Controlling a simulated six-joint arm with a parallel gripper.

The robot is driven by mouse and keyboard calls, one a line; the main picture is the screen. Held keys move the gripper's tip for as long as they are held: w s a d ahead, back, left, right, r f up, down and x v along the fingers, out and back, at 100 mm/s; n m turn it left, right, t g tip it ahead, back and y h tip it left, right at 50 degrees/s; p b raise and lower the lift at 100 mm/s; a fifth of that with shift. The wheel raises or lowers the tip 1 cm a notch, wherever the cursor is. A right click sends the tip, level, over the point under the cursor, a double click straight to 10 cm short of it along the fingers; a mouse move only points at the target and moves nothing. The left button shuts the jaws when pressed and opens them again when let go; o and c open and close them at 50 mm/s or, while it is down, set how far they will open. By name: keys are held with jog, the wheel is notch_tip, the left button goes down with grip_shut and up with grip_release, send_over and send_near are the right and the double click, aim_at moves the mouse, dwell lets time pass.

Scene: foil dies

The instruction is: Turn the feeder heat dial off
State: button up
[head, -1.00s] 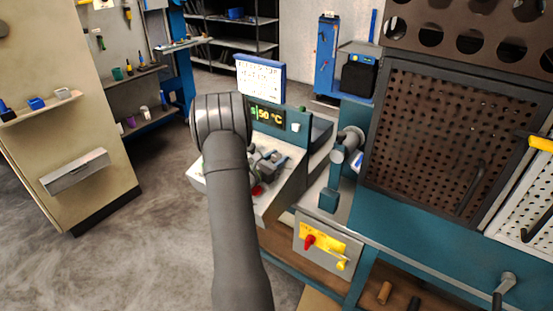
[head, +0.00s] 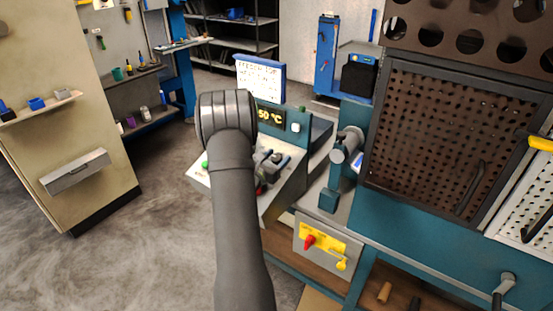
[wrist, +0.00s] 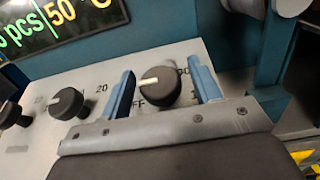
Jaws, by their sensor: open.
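In the wrist view a round black dial (wrist: 160,87) with a white pointer mark stands on the pale panel. Its pointer faces left. Part of a label reading "FF" shows at its lower left, and other partly hidden markings lie to its right. My gripper (wrist: 161,66) is open, with one blue finger on each side of this dial; I cannot tell whether either touches it. In the head view my gripper (head: 268,168) is small over the feeder panel, and the dial cannot be made out there. The feeder display (head: 270,116) reads "50 °C", its left part hidden by my arm.
A second black dial (wrist: 67,103) stands left of the gripper, near a "20" label, and a third (wrist: 12,113) lies at the left edge. A green button (head: 205,163) shows beside my arm. A grey machine part (head: 345,147) stands right of the panel.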

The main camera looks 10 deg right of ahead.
aim_at(280, 158)
notch_tip(280, 158, up, 5)
jog(key=shift+f, duration=0.2)
jog(key=s+d+r, duration=0.6)
jog(key=s+d, duration=0.2)
jog(key=shift+d+r, duration=0.2)
jog(key=shift+d, duration=0.05)
jog(key=w+a+f, duration=0.4)
jog(key=a, duration=0.1)
jog(key=w+a+f, duration=0.2)
jog(key=w, duration=0.1)
jog(key=shift+a+f, duration=0.1)
jog(key=shift+a, duration=0.15)
jog(key=f, duration=0.2)
jog(key=w+a+f, duration=0.1)
jog(key=f, duration=0.1)
jog(key=shift+f, duration=0.45)
jog(key=shift+r, duration=0.1)
